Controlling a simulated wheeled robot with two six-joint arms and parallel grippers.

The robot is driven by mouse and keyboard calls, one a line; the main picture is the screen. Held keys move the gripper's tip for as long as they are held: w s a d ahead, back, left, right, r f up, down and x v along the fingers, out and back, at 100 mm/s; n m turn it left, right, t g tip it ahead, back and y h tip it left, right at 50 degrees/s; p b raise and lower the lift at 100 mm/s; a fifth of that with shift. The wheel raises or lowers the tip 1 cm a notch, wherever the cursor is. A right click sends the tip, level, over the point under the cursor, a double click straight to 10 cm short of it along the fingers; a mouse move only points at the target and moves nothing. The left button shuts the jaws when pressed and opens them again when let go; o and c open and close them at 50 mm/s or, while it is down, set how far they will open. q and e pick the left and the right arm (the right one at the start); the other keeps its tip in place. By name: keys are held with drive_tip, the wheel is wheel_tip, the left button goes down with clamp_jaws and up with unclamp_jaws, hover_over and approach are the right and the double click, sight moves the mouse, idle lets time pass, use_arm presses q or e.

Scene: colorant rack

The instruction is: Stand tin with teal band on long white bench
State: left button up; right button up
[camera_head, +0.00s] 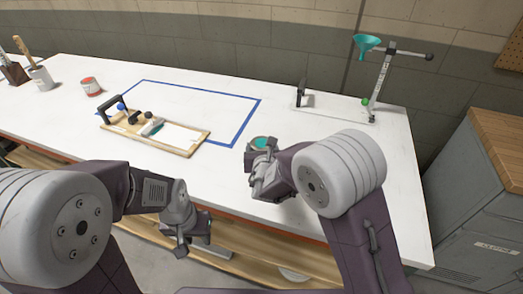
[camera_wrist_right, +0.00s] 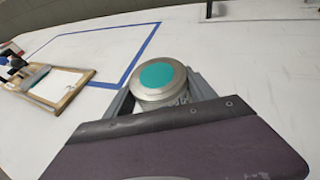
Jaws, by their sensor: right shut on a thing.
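The tin with the teal band (camera_head: 261,142) is at my right gripper (camera_head: 254,160), over the long white bench (camera_head: 330,215) near its front edge. In the right wrist view the tin (camera_wrist_right: 158,78) shows its silver rim and a teal disc on top, between the fingers of the right gripper (camera_wrist_right: 160,98). The right gripper is shut on it. The tin looks upright; its base is hidden, so I cannot tell whether it touches the bench. My left gripper (camera_head: 190,245) hangs in front of the bench edge, away from the tin; its finger gap is unclear.
A wooden board with a clamp (camera_head: 185,145) lies by a blue taped rectangle (camera_head: 262,100). A stand with a teal funnel (camera_head: 368,43) is at the back right. A red-banded tin (camera_head: 91,87) and a brush pot (camera_head: 41,79) are left. Bench around the held tin is clear.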

drive_tip(key=shift+f, duration=0.35)
drive_tip(key=shift+f, duration=0.1)
drive_tip(key=o, duration=1.5)
